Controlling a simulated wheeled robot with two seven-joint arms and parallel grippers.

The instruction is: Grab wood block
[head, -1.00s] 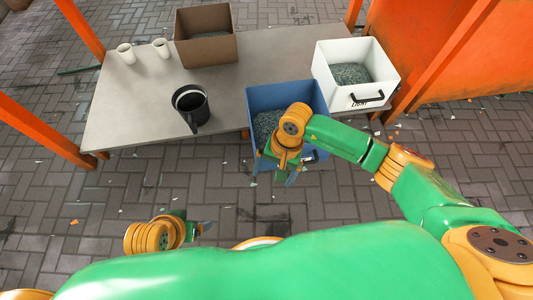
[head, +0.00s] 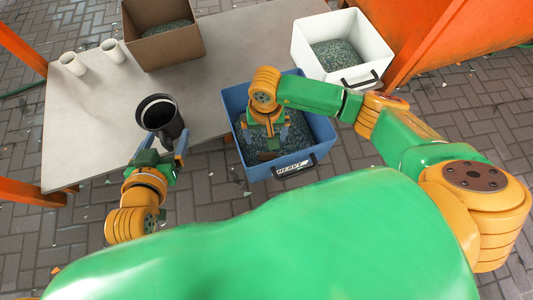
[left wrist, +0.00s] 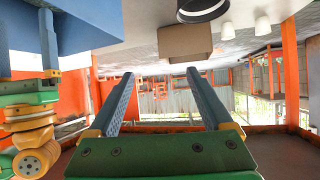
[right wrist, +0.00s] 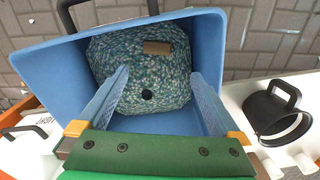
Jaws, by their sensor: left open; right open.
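A small brown wood block (right wrist: 157,47) lies on the green-grey granules inside the blue bin (right wrist: 50,68), near the handle side. In the head view the block (head: 268,156) shows small and partly unclear in the blue bin (head: 318,128). My right gripper (head: 264,140) is open inside or just over this bin. In the right wrist view its empty fingers (right wrist: 155,75) point toward the granules, with the block beyond the fingertips. My left gripper (head: 160,150) is open beside the black mug (head: 158,112); its fingers (left wrist: 159,75) hold nothing.
A grey table (head: 95,125) holds a brown box (head: 165,45), a white bin (head: 302,48) and two white cups (head: 73,64). A small dark round spot (right wrist: 147,94) shows on the granules. Orange posts (head: 28,190) stand at the left; an orange panel (head: 415,35) is at the right.

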